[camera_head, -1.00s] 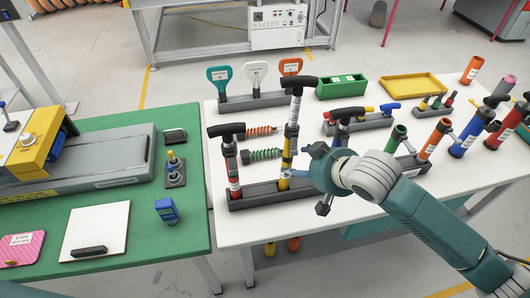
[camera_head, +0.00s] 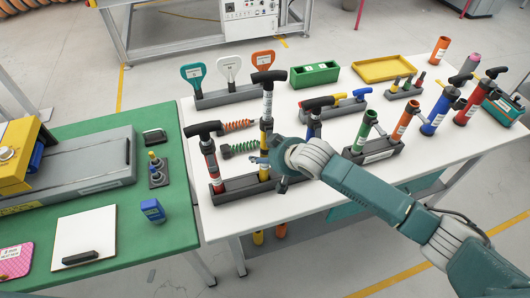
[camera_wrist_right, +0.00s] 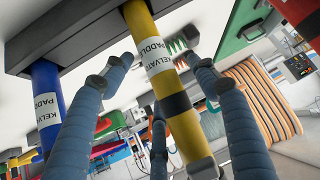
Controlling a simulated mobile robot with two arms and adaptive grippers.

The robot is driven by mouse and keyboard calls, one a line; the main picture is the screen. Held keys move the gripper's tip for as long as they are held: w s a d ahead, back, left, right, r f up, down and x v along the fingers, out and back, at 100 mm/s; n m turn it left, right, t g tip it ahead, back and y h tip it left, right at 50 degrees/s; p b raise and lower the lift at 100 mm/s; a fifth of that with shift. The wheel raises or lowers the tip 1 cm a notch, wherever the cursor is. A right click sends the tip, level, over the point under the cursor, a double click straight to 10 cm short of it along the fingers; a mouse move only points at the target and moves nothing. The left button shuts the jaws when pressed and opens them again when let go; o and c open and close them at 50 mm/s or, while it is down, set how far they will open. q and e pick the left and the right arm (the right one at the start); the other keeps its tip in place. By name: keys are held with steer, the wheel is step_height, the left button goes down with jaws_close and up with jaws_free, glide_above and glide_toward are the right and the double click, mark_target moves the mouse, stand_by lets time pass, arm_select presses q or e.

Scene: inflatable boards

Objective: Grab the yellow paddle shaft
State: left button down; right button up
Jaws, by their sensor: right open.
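The yellow paddle shaft (camera_head: 264,140) stands upright in a dark grey rack (camera_head: 232,194) near the front of the white table, with a black T-handle on top. In the wrist view the yellow shaft (camera_wrist_right: 178,110) shows a white label and a black band. My right gripper (camera_head: 262,161) is at the shaft's lower part, coming from the right. In the wrist view its open fingers (camera_wrist_right: 158,65) lie on both sides of the shaft, with no firm grip visible. The fingers partly hide the shaft's lower end in the head view. My left gripper is out of view.
A red shaft (camera_head: 210,162) stands left of the yellow one in the same rack, and a blue shaft (camera_head: 314,125) stands close on its right. Orange and green coils (camera_head: 240,148) lie behind. A green pump (camera_head: 364,132) stands farther right.

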steer(key=shift+r, duration=0.1)
steer(key=c, duration=1.4)
steer(key=shift+c, duration=0.2)
